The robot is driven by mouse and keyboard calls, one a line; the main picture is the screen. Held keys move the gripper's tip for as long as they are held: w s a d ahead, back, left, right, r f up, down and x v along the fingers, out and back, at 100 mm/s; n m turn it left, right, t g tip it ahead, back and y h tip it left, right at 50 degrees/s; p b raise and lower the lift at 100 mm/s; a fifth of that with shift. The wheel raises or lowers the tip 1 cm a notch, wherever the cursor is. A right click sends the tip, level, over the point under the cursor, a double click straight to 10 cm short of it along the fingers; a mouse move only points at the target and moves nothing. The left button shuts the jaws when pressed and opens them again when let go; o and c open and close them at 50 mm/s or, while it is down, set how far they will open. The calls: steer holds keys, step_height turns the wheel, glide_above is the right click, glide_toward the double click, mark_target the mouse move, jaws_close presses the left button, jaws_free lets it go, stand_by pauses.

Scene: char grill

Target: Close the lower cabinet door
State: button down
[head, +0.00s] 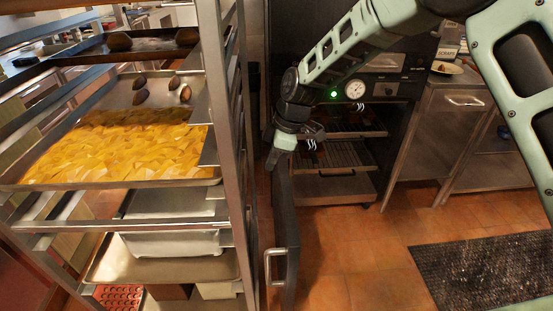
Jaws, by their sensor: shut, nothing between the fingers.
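The lower cabinet door (285,225) is a dark panel standing open, seen nearly edge-on, in the middle of the head view. Its metal handle (269,266) is on the left face near the bottom of the picture. The open char grill cabinet (340,190) behind it shows wire racks and a lower tray. My gripper (272,162) is shut and empty, pointing down at the upper end of the door. Whether it touches the door I cannot tell. My arm hides part of the cabinet's upper front.
A metal rack (232,110) with trays of yellow food stands close on the left of the door. A steel cabinet (420,140) stands to the right. A dark floor mat (485,270) lies at the lower right. Tiled floor (350,255) is clear before the grill.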

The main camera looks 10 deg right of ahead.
step_height(320, 180, down, 7)
steer(key=d+p, duration=0.1)
steer(key=p, duration=0.1)
steer(key=shift+d, duration=0.35)
steer(key=shift+r, duration=0.1)
